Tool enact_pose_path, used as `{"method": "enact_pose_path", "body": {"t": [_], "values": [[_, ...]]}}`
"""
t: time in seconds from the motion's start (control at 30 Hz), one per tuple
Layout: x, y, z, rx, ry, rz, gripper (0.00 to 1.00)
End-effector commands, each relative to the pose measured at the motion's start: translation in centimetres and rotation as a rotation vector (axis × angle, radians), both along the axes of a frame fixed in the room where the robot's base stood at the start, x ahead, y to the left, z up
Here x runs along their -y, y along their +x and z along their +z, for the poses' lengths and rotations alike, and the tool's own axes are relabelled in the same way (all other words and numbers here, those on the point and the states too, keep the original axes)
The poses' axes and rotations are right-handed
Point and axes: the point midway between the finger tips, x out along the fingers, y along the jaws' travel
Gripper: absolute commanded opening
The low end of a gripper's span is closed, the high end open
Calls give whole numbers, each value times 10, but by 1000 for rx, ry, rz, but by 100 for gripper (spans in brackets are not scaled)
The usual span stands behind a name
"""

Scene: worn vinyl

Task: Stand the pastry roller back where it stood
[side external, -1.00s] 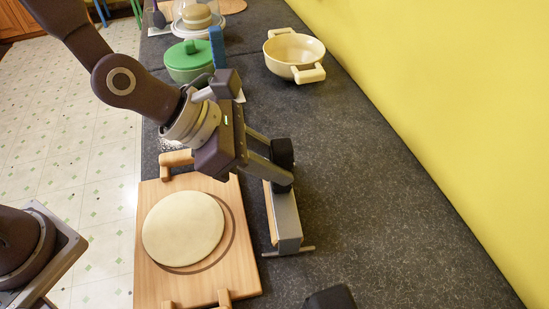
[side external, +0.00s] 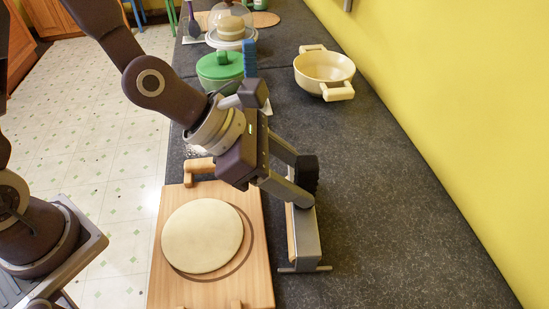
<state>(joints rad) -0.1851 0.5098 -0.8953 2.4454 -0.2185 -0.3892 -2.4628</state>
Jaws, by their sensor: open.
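A narrow upright-looking piece (side external: 305,238) with a grey face, a wooden left side and a thin crossbar at its foot is to the right of the wooden board. I cannot tell for sure whether it is the pastry roller; no other clear roller shows. My gripper (side external: 306,185) is at its upper end, open, with its dark-tipped fingers reaching right and down. The fingers hide the top of the piece, and I cannot tell whether they touch it.
A green lidded pot (side external: 219,68) and an upright blue item (side external: 250,58) stand behind my gripper. A cream two-handled pot (side external: 325,73) is at the back right. A domed cake stand (side external: 231,30) is farther back. The dark counter (side external: 410,235) is clear to the right, up to the yellow wall.

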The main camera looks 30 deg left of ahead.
Motion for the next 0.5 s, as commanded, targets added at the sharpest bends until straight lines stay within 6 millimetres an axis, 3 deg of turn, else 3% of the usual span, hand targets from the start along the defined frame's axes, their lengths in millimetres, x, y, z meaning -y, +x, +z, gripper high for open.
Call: {"method": "enact_pose_path", "body": {"t": [0.5], "values": [[-12, -8, 15, 1, 2, 1, 53]]}}
